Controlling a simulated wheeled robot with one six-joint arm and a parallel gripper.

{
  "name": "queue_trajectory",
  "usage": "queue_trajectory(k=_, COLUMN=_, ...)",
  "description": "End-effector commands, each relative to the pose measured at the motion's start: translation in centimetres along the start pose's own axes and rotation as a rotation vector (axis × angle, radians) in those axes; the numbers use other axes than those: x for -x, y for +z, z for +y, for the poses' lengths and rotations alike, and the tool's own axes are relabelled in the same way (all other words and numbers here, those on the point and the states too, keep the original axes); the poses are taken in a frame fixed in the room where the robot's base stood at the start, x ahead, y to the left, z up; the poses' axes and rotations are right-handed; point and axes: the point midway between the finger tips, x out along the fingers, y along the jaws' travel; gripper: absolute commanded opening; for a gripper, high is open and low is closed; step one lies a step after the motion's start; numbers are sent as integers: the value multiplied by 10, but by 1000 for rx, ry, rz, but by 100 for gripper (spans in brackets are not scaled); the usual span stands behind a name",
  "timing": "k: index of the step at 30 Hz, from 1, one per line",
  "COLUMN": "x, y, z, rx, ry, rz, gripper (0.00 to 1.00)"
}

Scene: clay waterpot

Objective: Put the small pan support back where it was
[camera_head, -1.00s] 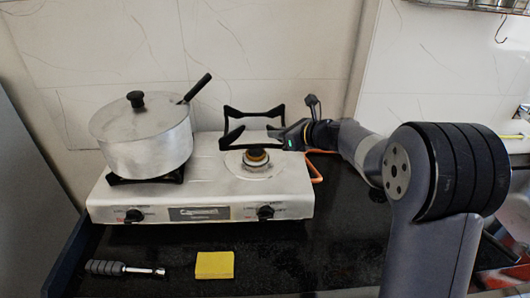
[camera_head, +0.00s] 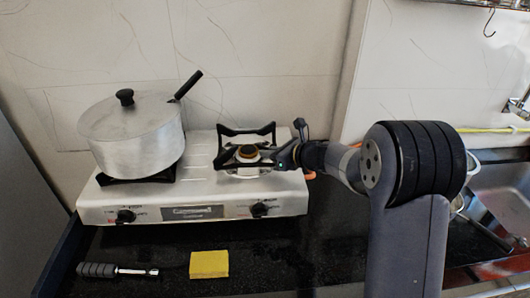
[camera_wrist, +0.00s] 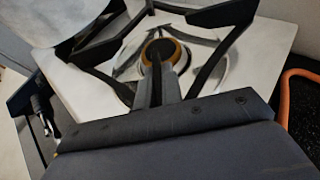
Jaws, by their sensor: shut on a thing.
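The small pan support (camera_head: 245,131) is a black metal frame with several prongs. In the head view it frames the right burner (camera_head: 248,152) of the white stove, roughly level and at or just above the stove top; I cannot tell whether it touches. My gripper (camera_head: 276,156) comes in from the right and is shut on its near right side. In the wrist view the pan support (camera_wrist: 213,60) spreads around the brass-ringed burner (camera_wrist: 165,50). My gripper (camera_wrist: 160,90) hides part of the near bars there.
A lidded silver pot (camera_head: 135,135) with a black handle stands on the stove's left burner. A yellow sponge (camera_head: 209,264) and a black-handled tool (camera_head: 115,270) lie on the dark counter in front. An orange hose (camera_wrist: 288,95) runs beside the stove. A sink is at the right.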

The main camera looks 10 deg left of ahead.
Motion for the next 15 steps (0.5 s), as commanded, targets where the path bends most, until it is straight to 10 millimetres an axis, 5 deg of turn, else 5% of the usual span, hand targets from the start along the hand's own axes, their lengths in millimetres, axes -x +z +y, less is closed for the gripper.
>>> queue_trajectory(k=11, x=-3, y=-6, z=0, rx=1, ry=0, rz=-3, gripper=0)
queue_trajectory(k=15, x=-4, y=-8, z=0, rx=0, ry=0, rz=0, gripper=16)
